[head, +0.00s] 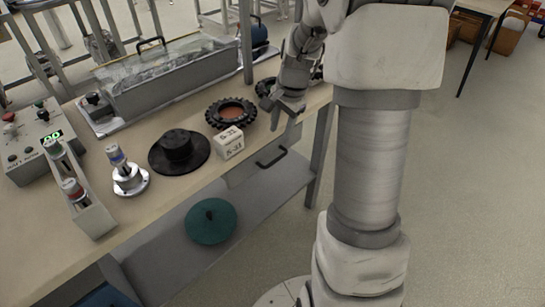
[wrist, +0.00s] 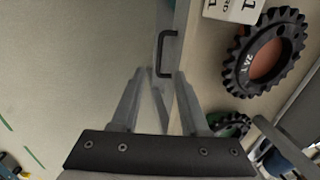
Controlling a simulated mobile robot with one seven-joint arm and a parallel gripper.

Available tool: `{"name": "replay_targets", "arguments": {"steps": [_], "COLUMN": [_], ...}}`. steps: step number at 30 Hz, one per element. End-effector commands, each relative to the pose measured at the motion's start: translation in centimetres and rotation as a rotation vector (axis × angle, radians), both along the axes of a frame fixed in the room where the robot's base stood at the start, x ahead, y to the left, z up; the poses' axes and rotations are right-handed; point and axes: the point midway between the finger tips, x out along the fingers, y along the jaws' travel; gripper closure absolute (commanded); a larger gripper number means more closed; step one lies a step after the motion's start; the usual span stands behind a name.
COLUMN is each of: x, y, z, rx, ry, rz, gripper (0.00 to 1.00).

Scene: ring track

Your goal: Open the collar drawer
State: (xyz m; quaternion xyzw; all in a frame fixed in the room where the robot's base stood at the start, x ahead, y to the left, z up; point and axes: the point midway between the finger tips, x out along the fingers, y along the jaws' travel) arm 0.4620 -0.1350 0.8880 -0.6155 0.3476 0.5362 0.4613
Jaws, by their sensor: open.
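The drawer (head: 250,172) is under the front edge of the workbench, and its front looks flush with the bench. It has a dark bar handle (head: 272,158), which also shows in the wrist view (wrist: 161,54) just beyond my fingertips. My gripper (head: 289,114) is open and empty, near the bench's front edge, to the right of and above the handle. In the wrist view my gripper (wrist: 159,77) has its two fingers spread, with the handle's near end roughly between the tips and apart from them. The drawer's inside is hidden.
A black toothed ring (head: 231,113), a white marked block (head: 230,143) and a black flanged hub (head: 178,150) stand on the bench (head: 110,225). A teal disc (head: 210,221) lies on the lower shelf. The floor (wrist: 60,70) before the drawer is clear.

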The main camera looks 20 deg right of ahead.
Motion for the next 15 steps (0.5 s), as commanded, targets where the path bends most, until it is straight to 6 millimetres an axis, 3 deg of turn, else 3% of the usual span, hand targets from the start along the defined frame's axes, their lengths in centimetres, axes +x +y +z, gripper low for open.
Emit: {"name": "replay_targets", "arguments": {"steps": [1, 6, 15], "x": [0.1, 0.8, 1.9], "y": [0.1, 0.4, 0.8], "z": [-1.6, -5.3, -10.7], "rx": [0.002, 0.002, 0.001], "ry": [0.004, 0.004, 0.002], "rz": [0.001, 0.002, 0.002], "gripper": [0.55, 0.55, 0.55]}}
